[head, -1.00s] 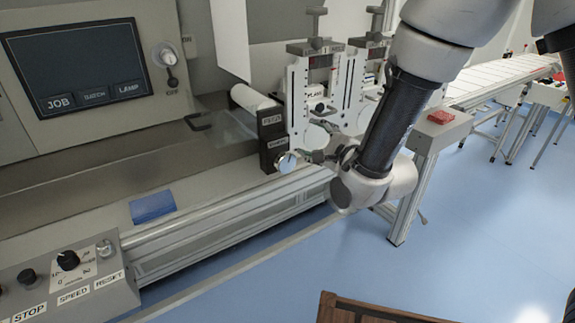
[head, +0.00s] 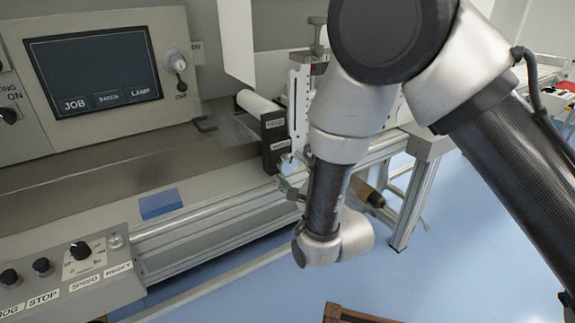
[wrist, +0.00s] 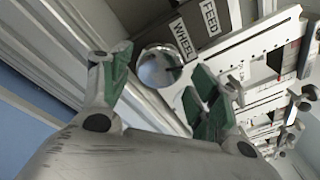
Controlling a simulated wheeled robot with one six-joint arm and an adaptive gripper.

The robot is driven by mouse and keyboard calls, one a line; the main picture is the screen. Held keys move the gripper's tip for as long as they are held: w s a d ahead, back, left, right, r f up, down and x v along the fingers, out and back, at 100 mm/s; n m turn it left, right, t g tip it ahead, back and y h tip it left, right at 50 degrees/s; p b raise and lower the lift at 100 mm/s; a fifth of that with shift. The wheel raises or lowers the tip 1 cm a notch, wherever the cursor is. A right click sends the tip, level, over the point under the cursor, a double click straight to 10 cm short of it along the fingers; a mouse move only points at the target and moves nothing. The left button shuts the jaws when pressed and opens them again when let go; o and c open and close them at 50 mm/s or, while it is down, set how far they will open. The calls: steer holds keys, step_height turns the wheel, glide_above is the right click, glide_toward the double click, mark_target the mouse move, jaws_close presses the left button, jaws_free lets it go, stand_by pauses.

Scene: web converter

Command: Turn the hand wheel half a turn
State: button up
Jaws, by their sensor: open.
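The hand wheel (wrist: 159,67) is a shiny round metal knob beside a dark block labelled FEED WHEEL (wrist: 196,32) in the wrist view. My gripper (wrist: 160,72) has green-padded fingers spread apart, one on each side of the wheel in the picture. I cannot tell whether they touch it or how far in front of it they are. In the head view the wheel (head: 287,160) shows only in part at the lower end of the labelled block, and my gripper (head: 288,186) is just below it, mostly hidden by my arm.
A control panel with a screen (head: 95,72) stands at the back left. A button box (head: 75,270) is at the lower left. White slotted brackets (wrist: 245,45) stand close to the right finger.

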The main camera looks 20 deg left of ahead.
mark_target(289, 166)
steer(key=shift+x, duration=2.35)
steer(key=c, duration=0.7)
steer(key=shift+c, duration=0.2)
steer(key=shift+n, duration=0.3)
